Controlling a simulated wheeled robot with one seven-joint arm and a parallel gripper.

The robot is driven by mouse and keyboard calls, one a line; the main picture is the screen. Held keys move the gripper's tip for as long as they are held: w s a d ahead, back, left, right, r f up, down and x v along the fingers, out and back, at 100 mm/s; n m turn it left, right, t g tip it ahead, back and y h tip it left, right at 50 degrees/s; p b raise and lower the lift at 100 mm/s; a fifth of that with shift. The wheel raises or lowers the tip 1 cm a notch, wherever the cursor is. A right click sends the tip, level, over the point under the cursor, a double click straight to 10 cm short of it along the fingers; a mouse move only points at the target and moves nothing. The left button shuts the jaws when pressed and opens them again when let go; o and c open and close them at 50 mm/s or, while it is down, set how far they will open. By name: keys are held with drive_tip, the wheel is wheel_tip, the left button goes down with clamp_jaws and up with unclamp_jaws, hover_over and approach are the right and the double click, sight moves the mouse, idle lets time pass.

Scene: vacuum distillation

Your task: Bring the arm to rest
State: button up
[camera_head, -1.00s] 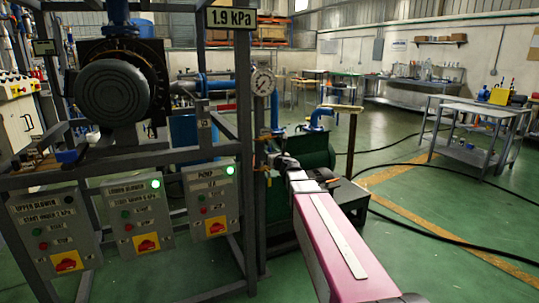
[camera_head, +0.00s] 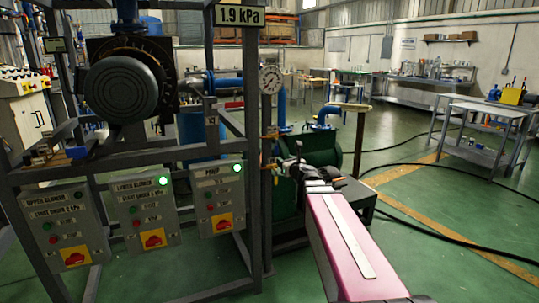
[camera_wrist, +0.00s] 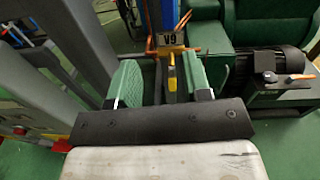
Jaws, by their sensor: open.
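My arm (camera_head: 345,235), with a pink and white cover, reaches forward from the lower right of the head view. My gripper (camera_head: 292,165) is at its far end, beside the rig's right post and in front of the green pump. In the wrist view my gripper (camera_wrist: 162,82) has its two green-padded fingers apart, with nothing held between them. A tag reading V9 (camera_wrist: 166,40) and a yellow handle (camera_wrist: 172,72) show beyond and between the fingers. I cannot tell how far off they are.
Three control boxes hang on the grey frame: upper blower (camera_head: 65,225), lower blower (camera_head: 143,213) and pump (camera_head: 219,199). Green lamps glow on the latter two. The display (camera_head: 240,16) reads 1.9 kPa. A gauge (camera_head: 270,79) is on the post. Black hoses cross the open floor at right.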

drive_tip(key=s+a+f+n+g+y, duration=0.1)
drive_tip(key=s+a+f+n+g, duration=0.2)
drive_tip(key=s+f+n+g, duration=0.45)
drive_tip(key=s+a+f+n+g, duration=0.2)
drive_tip(key=s+f+n, duration=0.2)
drive_tip(key=f+n, duration=0.7)
drive_tip(key=s+d+f+n+g+h, duration=0.7)
drive_tip(key=s+f+n, duration=0.3)
drive_tip(key=s+n, duration=0.2)
drive_tip(key=shift+s+d+n, duration=0.2)
drive_tip(key=shift+s+n, duration=0.15)
drive_tip(key=shift+s, duration=0.25)
drive_tip(key=shift+a, duration=0.1)
